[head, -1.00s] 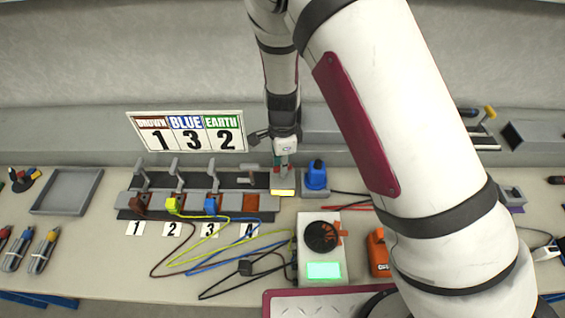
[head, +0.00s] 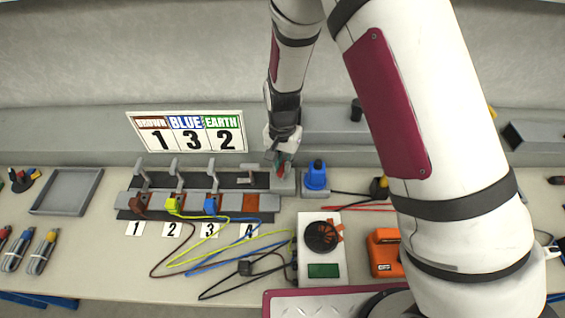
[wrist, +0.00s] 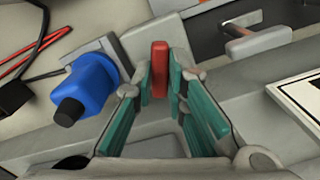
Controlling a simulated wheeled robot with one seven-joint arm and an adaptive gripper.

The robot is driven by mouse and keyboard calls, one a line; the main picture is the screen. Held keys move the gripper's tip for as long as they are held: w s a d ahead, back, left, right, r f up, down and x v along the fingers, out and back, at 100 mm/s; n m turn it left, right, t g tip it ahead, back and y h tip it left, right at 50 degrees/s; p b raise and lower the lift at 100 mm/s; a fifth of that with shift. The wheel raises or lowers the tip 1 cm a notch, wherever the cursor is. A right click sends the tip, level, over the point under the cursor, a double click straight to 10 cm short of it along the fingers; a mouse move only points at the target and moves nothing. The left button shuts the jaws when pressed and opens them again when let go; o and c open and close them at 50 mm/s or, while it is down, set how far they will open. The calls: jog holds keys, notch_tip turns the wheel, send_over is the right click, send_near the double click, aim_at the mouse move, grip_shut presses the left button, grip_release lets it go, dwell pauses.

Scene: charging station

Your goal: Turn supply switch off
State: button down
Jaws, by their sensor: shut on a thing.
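The supply switch (head: 284,185) is a grey box at the right end of the terminal row, beside the blue plug (head: 315,175). Its red lever (wrist: 160,66) stands between my fingers in the wrist view. My gripper (head: 281,166) reaches down to the switch from behind, and its green-padded fingers (wrist: 161,80) are shut on the red lever. The blue plug also shows in the wrist view (wrist: 86,87), left of the fingers. No yellow light shows on the switch box, though my gripper hides part of it.
The terminal row (head: 190,202) has clamp levers and brown, yellow and blue wire ends. A white meter (head: 322,272) with a dark green screen stands in front. An orange device (head: 384,252) is to its right. Loose wires cross the bench front.

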aim_at(283, 166)
jog(key=shift+n, duration=2.2)
jog(key=c, duration=1.6)
grip_release()
notch_tip(283, 166, up, 12)
